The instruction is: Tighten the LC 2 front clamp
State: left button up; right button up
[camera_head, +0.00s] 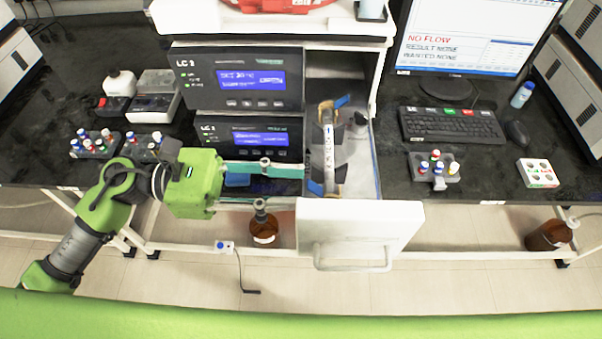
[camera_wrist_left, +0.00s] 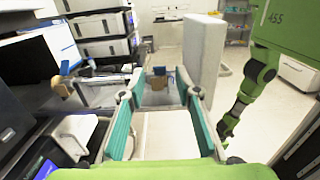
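In the head view an open drawer (camera_head: 365,165) holds a pale, labelled column (camera_head: 329,150) lying lengthwise. A blue lever at the front clamp (camera_head: 316,187) sticks out to the column's left, by a tan end piece. Another blue lever at the back clamp (camera_head: 342,101) lies farther in. My left gripper (camera_head: 304,170) reaches in from the left, its teal fingertips by the drawer's left edge, just behind the front lever. In the wrist view its fingers (camera_wrist_left: 159,95) stand wide apart with nothing held. Contact with the clamp cannot be told. My right gripper is not in view.
Stacked LC units with lit screens (camera_head: 250,80) stand left of the drawer. Keyboard (camera_head: 450,124) and vial rack (camera_head: 434,168) are right.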

pick_arm(q)
jog(key=shift+d+r, duration=0.15)
jog(key=shift+d, duration=0.55)
jog(key=shift+d+p, duration=0.3)
jog(key=shift+d, duration=0.3)
grip_shut()
